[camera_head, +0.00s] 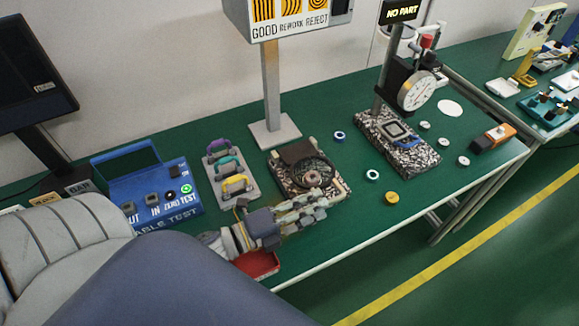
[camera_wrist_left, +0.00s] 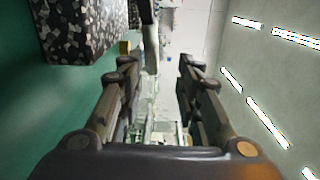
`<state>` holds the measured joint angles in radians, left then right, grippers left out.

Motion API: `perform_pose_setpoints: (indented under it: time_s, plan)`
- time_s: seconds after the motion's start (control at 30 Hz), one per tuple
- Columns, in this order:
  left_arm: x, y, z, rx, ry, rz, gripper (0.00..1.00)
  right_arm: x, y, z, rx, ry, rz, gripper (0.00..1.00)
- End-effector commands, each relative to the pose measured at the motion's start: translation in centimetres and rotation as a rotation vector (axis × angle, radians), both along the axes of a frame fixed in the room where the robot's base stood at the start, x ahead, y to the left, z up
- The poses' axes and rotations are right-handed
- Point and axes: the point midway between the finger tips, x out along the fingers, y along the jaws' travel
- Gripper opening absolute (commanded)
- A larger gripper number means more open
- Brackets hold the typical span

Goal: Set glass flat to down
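A small device with a speckled stone base (camera_head: 288,187) stands near the front edge of the green table. On it is a round dark disc (camera_head: 314,168) with a pinkish centre, with a dark brown block behind it. The disc seems to be the glass flat; I cannot clearly tell whether it is raised or lowered. My left gripper (camera_head: 320,204) is just in front of the device, its fingers pointing right and overlapping the near edge of the base. In the left wrist view its fingers (camera_wrist_left: 158,85) are apart with nothing held between them. My right gripper is not in view.
A speckled block (camera_wrist_left: 85,32) shows in the wrist view. A dial gauge (camera_head: 417,92) on a speckled base stands right, with small rings and a yellow puck (camera_head: 392,198) nearby. A grey tray (camera_head: 219,172) with coloured handles, a blue box (camera_head: 150,195) and a red tray (camera_head: 259,263) lie left.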

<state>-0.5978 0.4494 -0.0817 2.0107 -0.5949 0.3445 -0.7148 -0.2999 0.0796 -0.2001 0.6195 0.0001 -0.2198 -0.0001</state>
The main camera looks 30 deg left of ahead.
Motion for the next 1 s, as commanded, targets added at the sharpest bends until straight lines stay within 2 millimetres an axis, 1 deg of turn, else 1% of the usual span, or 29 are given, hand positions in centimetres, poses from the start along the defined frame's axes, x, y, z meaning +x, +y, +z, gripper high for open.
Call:
perform_pose_setpoints:
  time_s: [0.03, 0.2, 0.4, 0.57, 1.0]
  plan:
    - [-0.9, 0.5, -0.1, 0.001, 0.003, 0.001, 0.31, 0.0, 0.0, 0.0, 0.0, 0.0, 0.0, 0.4]
    - [-3.3, 1.9, 0.0, 0.0, 0.002, 0.001, 0.31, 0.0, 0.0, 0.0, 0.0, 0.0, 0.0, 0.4]
    - [-5.0, 2.9, 0.0, 0.001, -0.001, 0.0, 0.31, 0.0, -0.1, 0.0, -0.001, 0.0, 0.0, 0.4]
    - [-5.4, 3.2, 0.0, 0.001, -0.001, 0.0, 0.31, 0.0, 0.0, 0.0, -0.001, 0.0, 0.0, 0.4]
    - [-5.4, 3.2, 0.1, 0.0, -0.001, 0.0, 0.31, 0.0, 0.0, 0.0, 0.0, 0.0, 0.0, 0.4]
